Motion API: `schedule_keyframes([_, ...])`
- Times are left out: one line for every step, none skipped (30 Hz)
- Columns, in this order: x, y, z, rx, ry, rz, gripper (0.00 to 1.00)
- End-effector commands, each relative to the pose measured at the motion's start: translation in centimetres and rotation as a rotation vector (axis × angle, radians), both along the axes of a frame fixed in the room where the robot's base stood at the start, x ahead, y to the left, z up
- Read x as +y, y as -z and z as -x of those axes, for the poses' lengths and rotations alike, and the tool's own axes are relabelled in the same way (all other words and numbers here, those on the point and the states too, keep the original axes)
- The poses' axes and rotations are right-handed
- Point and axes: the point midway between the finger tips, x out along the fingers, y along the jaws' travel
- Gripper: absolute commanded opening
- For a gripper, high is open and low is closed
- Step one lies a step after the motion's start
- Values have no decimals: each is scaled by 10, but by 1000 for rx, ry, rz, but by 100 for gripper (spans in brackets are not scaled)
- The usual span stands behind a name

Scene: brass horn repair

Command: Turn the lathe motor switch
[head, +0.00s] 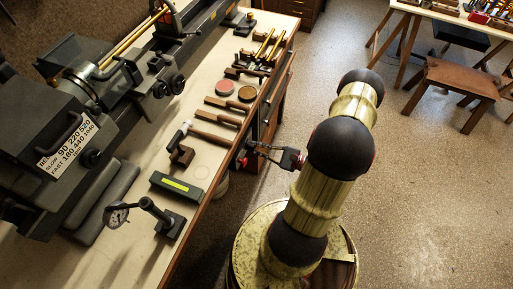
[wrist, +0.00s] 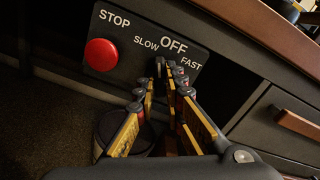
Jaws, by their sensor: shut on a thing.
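The switch panel (wrist: 132,42) is a dark plate on the bench front, lettered STOP, SLOW, OFF and FAST. A round red button (wrist: 101,55) sits under STOP. My gripper (wrist: 165,70) reaches to the panel below OFF, between SLOW and FAST, with its fingers shut on the motor switch. The fingertips hide most of the switch, so I cannot tell which way it points. In the head view my gripper (head: 252,150) is at the bench's right side, beside a little red patch.
The bench top (head: 203,165) carries a lathe (head: 62,140), hammers, brushes and a dial gauge (head: 117,215). A drawer handle (wrist: 298,124) stands out right of the panel. A brown stool (head: 452,88) is at the upper right. The floor right of my arm is clear.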

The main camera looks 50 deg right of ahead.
Motion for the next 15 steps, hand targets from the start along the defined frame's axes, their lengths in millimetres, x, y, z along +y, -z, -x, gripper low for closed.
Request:
schedule_keyframes([0,1,0,-11,0,29,0])
schedule_keyframes([0,1,0,-19,0,48,0])
schedule_keyframes([0,1,0,-28,0,72,0])
schedule_keyframes([0,1,0,-35,0,88,0])
schedule_keyframes([0,1,0,-42,0,104,0])
schedule_keyframes([0,1,0,-49,0,122,0])
schedule_keyframes([0,1,0,-55,0,136,0])
schedule_keyframes([0,1,0,-60,0,147,0])
schedule_keyframes([0,1,0,-66,0,162,0])
schedule_keyframes([0,1,0,-70,0,172,0])
schedule_keyframes([0,1,0,-73,0,180,0])
schedule_keyframes([0,1,0,-77,0,190,0])
schedule_keyframes([0,1,0,-80,0,197,0])
schedule_keyframes([0,1,0,-82,0,202,0])
schedule_keyframes([0,1,0,-84,0,208,0])
